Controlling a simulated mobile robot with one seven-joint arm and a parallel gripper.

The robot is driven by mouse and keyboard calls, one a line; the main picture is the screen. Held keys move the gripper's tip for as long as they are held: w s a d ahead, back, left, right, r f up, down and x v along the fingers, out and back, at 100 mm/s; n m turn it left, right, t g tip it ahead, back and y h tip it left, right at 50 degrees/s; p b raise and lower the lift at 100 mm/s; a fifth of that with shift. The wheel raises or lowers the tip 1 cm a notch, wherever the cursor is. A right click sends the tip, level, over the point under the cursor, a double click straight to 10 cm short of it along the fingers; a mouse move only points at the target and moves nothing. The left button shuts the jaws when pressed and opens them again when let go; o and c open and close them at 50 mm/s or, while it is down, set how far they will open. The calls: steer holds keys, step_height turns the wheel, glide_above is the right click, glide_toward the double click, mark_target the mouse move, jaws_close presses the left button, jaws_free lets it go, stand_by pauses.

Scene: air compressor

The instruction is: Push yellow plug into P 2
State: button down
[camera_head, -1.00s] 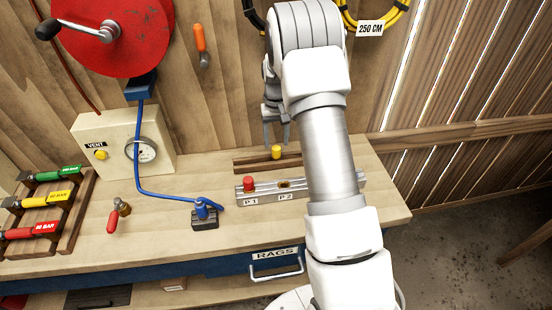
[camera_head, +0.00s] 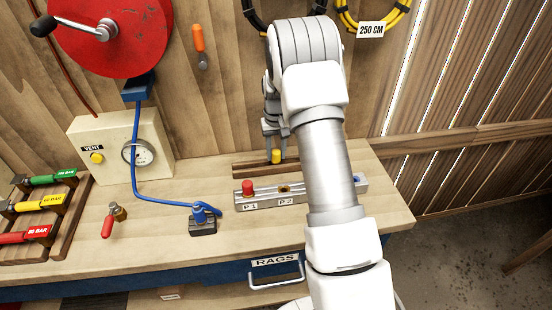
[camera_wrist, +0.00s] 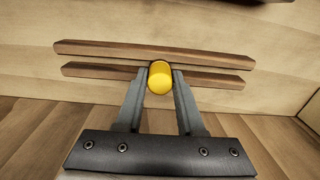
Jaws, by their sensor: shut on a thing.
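The yellow plug (camera_head: 276,156) stands at the dark wooden rack (camera_head: 248,169) at the back of the bench. My gripper (camera_head: 275,157) reaches down over the rack and is shut on the plug, one finger on each side. The wrist view shows the plug (camera_wrist: 160,77) between the two fingertips (camera_wrist: 159,80), with the rack's two wooden strips (camera_wrist: 215,84) beside it. The metal block (camera_head: 262,200) lies in front of the rack. Its P 2 hole (camera_head: 284,189) is empty. A red plug (camera_head: 248,187) sits at P 1. My arm hides part of the block's right side.
A blue hose fitting on a dark base (camera_head: 203,226) stands left of the block. A red-handled valve (camera_head: 113,220), a gauge box (camera_head: 121,148) and a rack of coloured bar-labelled pieces (camera_head: 45,203) are further left. The bench front is mostly clear.

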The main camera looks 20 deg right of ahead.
mark_target(276, 152)
steer(key=shift+r, duration=0.15)
steer(key=shift+r+p, duration=1.55)
steer(key=shift+r, duration=0.95)
steer(key=shift+r+p, duration=0.3)
steer(key=shift+r, duration=0.15)
steer(key=s+a+f+b, duration=0.1)
steer(key=s+b, duration=0.3)
steer(key=s, duration=0.8)
steer(key=shift+a+f, duration=0.15)
steer(key=shift+a, duration=0.6)
steer(key=shift+s+f+b, duration=0.1)
steer(key=shift+f+b, duration=1.15)
steer(key=shift+f, duration=0.4)
